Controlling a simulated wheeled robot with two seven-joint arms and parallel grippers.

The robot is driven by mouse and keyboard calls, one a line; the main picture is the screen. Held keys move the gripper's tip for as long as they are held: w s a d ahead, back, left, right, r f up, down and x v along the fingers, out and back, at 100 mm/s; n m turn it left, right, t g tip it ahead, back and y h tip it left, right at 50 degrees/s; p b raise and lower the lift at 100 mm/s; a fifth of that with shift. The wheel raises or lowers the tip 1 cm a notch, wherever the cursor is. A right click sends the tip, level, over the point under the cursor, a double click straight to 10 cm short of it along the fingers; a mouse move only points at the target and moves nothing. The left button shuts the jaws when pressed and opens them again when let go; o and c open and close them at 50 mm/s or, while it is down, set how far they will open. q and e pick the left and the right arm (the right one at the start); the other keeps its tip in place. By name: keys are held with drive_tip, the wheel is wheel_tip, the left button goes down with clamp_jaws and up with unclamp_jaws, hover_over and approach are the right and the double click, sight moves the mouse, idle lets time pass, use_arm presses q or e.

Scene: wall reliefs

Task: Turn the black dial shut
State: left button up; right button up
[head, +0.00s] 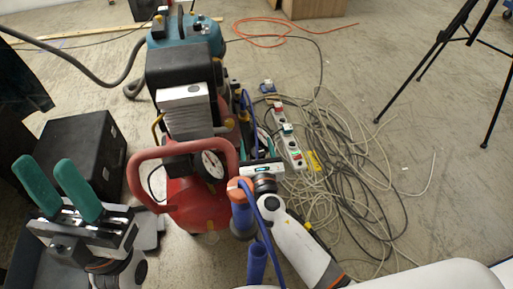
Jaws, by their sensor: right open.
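A red air compressor (197,205) with a red handle stands at the centre of the head view. A round gauge (209,165) with a white face and dark rim sits on its front. I cannot clearly pick out a black dial; it may be hidden near my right gripper. My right gripper (256,144) is beside the compressor's right side, pointing away from me, its fingers mostly hidden behind its own body. It is open, and I cannot tell whether it touches anything. My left gripper (44,166), with green fingers spread wide, is open and empty at the lower left, apart from the compressor.
A black box (82,150) stands behind my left gripper. A power strip (289,138) and tangled cables (350,185) lie at right. A tripod (440,45) stands at far right.

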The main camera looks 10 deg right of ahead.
drive_tip(key=c, duration=1)
drive_tip(key=shift+o, duration=0.2)
